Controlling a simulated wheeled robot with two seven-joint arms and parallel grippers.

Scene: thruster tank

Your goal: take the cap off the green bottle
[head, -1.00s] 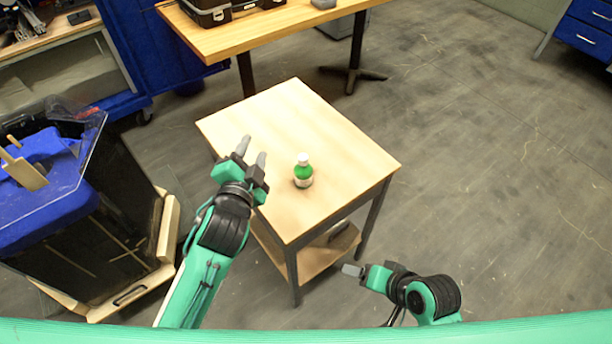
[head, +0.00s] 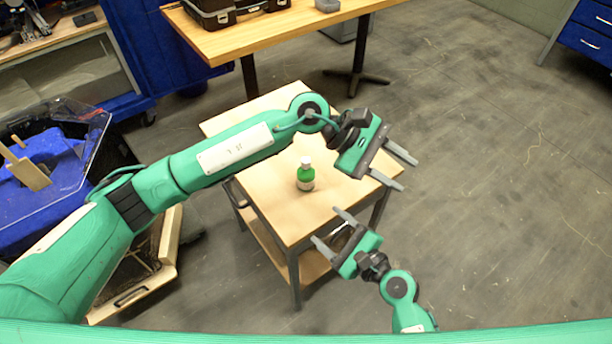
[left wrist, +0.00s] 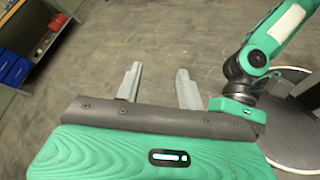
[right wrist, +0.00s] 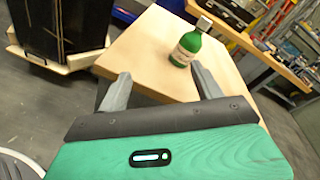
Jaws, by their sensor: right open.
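The green bottle (head: 306,175) stands upright on the small wooden table (head: 275,190), with a white label and a pale cap (head: 306,160) on top. It also shows in the right wrist view (right wrist: 187,47), beyond the fingertips. My left gripper (head: 402,170) is open and empty, beyond the table's right edge, pointing right, away from the bottle. The left wrist view shows its two fingers (left wrist: 158,75) spread over bare floor. My right gripper (head: 326,225) is open and empty at the table's near right edge, its fingers toward the bottle but apart from it.
A longer workbench (head: 240,38) with black cases stands behind the small table. At the left is a dark bin with a blue item (head: 45,180) and a clear lid. Blue drawers (head: 588,35) stand at the far right. The floor at the right is clear.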

